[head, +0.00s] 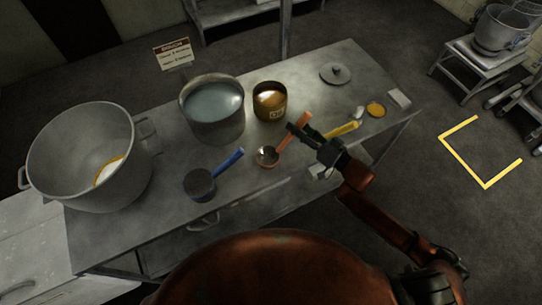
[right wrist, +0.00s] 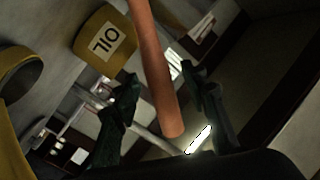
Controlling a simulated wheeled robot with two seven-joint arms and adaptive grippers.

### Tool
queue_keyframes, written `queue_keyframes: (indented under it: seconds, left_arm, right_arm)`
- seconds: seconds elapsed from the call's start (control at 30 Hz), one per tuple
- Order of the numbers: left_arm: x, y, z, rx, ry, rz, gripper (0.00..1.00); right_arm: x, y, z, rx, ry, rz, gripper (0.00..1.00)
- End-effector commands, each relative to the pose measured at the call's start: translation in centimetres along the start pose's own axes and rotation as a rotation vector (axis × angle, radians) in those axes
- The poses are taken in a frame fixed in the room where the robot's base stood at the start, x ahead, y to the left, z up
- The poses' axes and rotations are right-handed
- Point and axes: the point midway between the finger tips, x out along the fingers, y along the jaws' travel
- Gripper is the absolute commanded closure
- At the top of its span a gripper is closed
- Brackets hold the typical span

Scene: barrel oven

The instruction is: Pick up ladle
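A ladle with an orange handle and a small copper-coloured bowl (head: 267,157) lies on the metal table. My right gripper (head: 303,131) is at its handle. In the right wrist view the orange handle (right wrist: 155,75) runs between the two dark fingers of my right gripper (right wrist: 160,105). The fingers are apart, with gaps on both sides of the handle. A second ladle with a blue handle and dark bowl (head: 200,184) lies to the left. My left gripper is not in view.
The metal table (head: 330,100) bears a large pot (head: 90,170), a liquid-filled pot (head: 213,115) and an oil tin (head: 270,105), whose OIL label shows in the wrist view (right wrist: 105,40). A lid (head: 336,74) and small items lie at the right end.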

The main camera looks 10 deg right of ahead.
Motion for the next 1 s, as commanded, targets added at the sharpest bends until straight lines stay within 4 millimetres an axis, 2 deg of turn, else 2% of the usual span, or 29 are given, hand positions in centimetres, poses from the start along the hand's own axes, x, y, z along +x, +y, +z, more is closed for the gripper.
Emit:
queue_keyframes:
  seconds: [0.23, 0.8, 1.0]
  left_arm:
    - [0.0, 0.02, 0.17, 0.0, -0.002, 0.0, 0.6]
    - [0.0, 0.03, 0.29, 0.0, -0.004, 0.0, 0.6]
    - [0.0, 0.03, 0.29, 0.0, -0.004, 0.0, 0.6]
  right_arm:
    - [0.24, -0.02, 0.0, 0.0, 0.0, 0.001, 0.6]
    - [0.2, 0.0, -0.01, 0.0, 0.0, 0.001, 0.99]
    - [0.21, -0.07, -0.07, 0.0, 0.001, -0.001, 1.0]
